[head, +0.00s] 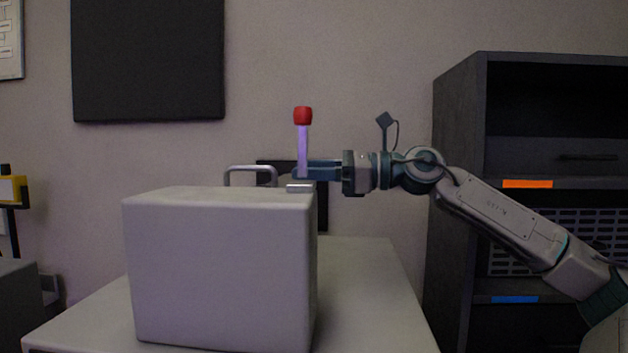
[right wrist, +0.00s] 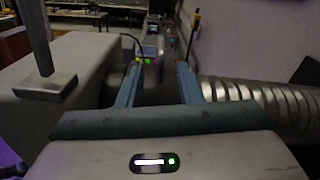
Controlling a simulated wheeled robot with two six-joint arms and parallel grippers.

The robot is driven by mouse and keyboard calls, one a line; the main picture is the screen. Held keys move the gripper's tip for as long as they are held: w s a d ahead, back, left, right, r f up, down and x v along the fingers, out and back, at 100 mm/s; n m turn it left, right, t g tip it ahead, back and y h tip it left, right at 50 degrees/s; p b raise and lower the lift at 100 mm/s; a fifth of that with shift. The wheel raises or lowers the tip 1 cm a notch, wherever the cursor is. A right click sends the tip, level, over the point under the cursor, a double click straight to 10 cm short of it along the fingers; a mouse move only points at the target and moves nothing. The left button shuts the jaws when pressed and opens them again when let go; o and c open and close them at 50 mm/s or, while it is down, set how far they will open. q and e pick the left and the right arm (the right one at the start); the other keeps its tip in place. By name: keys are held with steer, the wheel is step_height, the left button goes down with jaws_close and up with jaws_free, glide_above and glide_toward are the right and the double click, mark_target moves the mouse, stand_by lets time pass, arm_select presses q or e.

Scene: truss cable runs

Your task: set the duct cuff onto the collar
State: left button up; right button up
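My right gripper (head: 308,172) reaches in from the right, just above and behind the top right edge of a grey box. The box appears to hide the duct in the head view. My left gripper is in neither view.
The grey box (head: 218,270) stands on a pale table (head: 375,290). A purple rod with a red cap (head: 303,116) rises in front of the fingers. A metal handle (head: 250,170) tops the box. A dark shelf unit (head: 455,200) stands right; the tabletop right of the box looks clear.

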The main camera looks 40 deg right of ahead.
mark_target(249, 169)
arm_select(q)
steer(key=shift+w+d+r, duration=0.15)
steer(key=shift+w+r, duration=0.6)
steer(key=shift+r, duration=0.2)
arm_select(e)
steer(key=shift+s+d, duration=0.2)
steer(key=shift+s, duration=0.05)
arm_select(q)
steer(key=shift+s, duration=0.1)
